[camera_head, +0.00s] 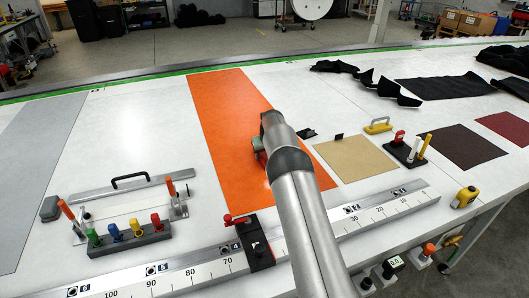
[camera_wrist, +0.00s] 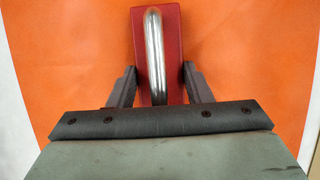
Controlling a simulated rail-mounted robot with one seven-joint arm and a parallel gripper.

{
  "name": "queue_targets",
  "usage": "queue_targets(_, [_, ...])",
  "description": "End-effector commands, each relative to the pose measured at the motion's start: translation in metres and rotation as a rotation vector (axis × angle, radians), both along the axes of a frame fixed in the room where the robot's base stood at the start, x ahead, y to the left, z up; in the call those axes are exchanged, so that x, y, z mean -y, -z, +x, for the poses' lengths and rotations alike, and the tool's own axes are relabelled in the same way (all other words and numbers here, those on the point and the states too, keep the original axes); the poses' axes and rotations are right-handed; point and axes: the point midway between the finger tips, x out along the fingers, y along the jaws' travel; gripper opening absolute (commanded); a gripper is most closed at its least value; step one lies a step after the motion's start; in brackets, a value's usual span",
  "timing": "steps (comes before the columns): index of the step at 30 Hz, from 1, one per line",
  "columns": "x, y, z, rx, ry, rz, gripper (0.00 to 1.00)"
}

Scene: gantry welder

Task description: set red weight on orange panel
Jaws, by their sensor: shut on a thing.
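The orange panel (camera_head: 215,105) is a long flat sheet on the white table in the head view. It also fills most of the wrist view background (camera_wrist: 70,50). The red weight (camera_wrist: 173,50) is a red block with a shiny metal handle. My gripper (camera_wrist: 156,80) is shut on the weight, with one dark finger on each side of the handle. In the head view, my gripper (camera_head: 258,146) is over the panel's middle, largely hidden by my arm. I cannot tell whether the weight touches the panel.
A tan sheet (camera_head: 355,158) lies right of the panel. A long ruler rail (camera_head: 200,275) with a red-handled clamp (camera_head: 236,220) runs along the front. A rack of coloured-handled tools (camera_head: 130,236) stands at the left. Dark cloth strips (camera_head: 370,80) lie behind right.

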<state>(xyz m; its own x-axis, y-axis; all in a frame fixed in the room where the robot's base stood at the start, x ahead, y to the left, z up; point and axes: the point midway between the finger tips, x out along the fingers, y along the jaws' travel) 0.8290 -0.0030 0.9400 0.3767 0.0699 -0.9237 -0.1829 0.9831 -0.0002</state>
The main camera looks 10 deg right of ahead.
Motion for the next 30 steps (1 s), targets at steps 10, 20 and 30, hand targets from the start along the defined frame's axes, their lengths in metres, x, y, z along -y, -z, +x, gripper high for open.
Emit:
queue_targets(10, [0.0,0.001,0.0,-0.001,0.0,0.0,0.67])
queue_targets(20, [0.002,-0.029,-0.012,0.002,0.001,0.001,0.67])
queue_targets(30, [0.006,-0.092,-0.038,0.001,-0.001,0.0,0.67])
